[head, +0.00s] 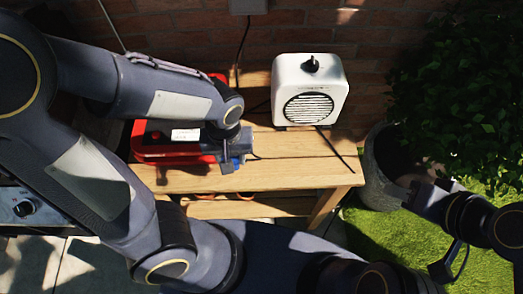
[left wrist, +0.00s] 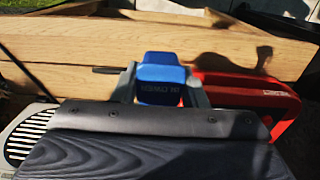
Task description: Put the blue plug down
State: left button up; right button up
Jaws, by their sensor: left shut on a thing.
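My left gripper (left wrist: 160,90) is shut on the blue plug (left wrist: 162,70), with one grey finger on each side of it in the left wrist view. In the head view the blue plug (head: 238,160) shows only in part at the end of my left arm, over the wooden bench (head: 290,178). Whether the plug touches the wood cannot be told. My right gripper (head: 420,192) is at the right, off the bench, in front of the planter; its finger gap is not clear.
A red case (head: 150,150) lies on the bench, partly behind my left arm; it also shows beside the plug in the left wrist view (left wrist: 245,95). A white heater (head: 310,88) stands at the back. The bench's front right is clear. A stone planter (head: 380,170) stands right.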

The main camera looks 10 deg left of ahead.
aim_at(258, 156)
pick_arm(q)
jog(key=w+d+f, duration=0.1)
jog(key=w+f, duration=0.1)
jog(key=w, duration=0.1)
jog(key=w+d+f, duration=0.1)
jog(key=w+f, duration=0.2)
jog(key=w+d+f, duration=0.1)
jog(key=w+f, duration=0.1)
jog(key=w, duration=0.1)
jog(key=shift+w+d+f, duration=0.1)
jog(key=shift+d+f, duration=0.1)
jog(key=shift+d, duration=0.2)
jog(key=shift+w+d+f, duration=0.15)
jog(key=shift+w+f, duration=0.15)
jog(key=shift+f, duration=0.15)
jog(key=f, duration=0.3)
jog(key=shift+w+f, duration=0.2)
jog(key=shift+b, duration=0.3)
jog(key=shift+f+b, duration=0.5)
jog(key=shift+f, duration=0.1)
jog(key=o, duration=1.3)
